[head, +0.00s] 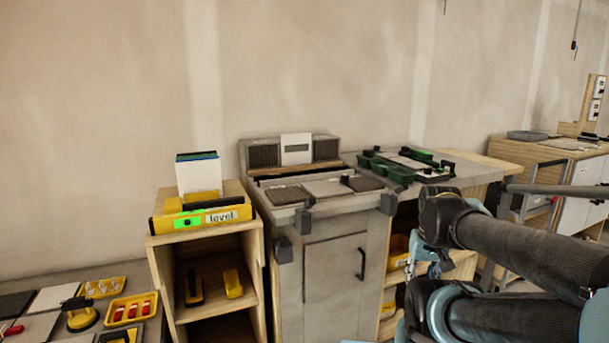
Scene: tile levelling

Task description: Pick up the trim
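I cannot pick out a piece that is surely the trim. A grey workbench (322,268) stands in the middle of the head view. On its right part lies a group of dark green trays (400,175) with a pale flat piece (408,162) among them; the details are too small to tell. My arm's dark links reach in from the right edge, in front of the bench's right side. My gripper's fingers do not show.
Left of the bench, a wooden shelf unit (157,270) carries a yellow level (212,217) and upright tiles (198,175). A low surface at lower left holds tiles, a yellow suction cup (81,315) and a yellow tray (132,309). Another bench (535,170) stands at far right.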

